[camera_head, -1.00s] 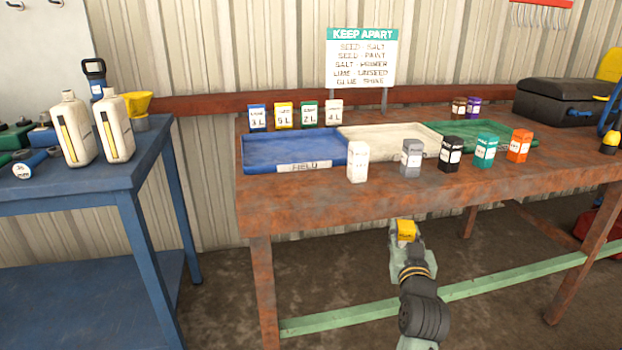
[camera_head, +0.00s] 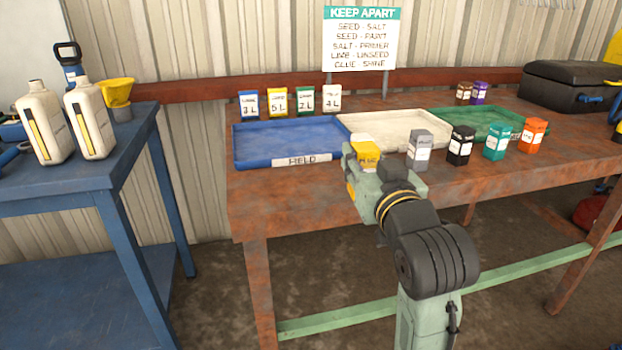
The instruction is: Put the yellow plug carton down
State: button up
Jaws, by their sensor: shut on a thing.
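The yellow plug carton (camera_head: 364,152) is held in my gripper (camera_head: 362,172), which is shut on it. The blue tray (camera_head: 262,158) marked FIELD lies to the left, the white tray (camera_head: 395,122) behind the carton, and the green tray (camera_head: 470,118) to the right. A white carton (camera_head: 347,149) is mostly hidden behind the held carton.
Grey (camera_head: 419,150), black (camera_head: 460,146), teal (camera_head: 497,141) and orange (camera_head: 533,135) cartons stand along the bench front. Small labelled cards (camera_head: 277,101) stand behind the trays. A KEEP APART sign (camera_head: 362,40) stands at the back. Bare bench lies before the blue tray.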

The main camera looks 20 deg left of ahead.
jog(key=w+a+f, duration=0.1)
jog(key=w+a, duration=0.2)
jog(key=a, duration=0.1)
jog(key=w+a+f+p, duration=0.1)
jog(key=w+a, duration=0.2)
jog(key=a, duration=0.1)
jog(key=w+a+f+p, duration=0.1)
jog(key=w+a, duration=0.2)
jog(key=a, duration=0.2)
jog(key=shift+w+f, duration=0.3)
jog(key=shift+f+p, duration=0.4)
jog(key=shift+f, duration=0.15)
jog(key=shift+d+f, duration=0.1)
jog(key=shift+f, duration=0.15)
jog(key=o, duration=1.1)
jog(key=shift+o, duration=0.2)
jog(key=shift+b, duration=0.4)
jog(key=b+v, duration=0.1)
jog(key=v, duration=1)
jog(key=shift+b, duration=0.4)
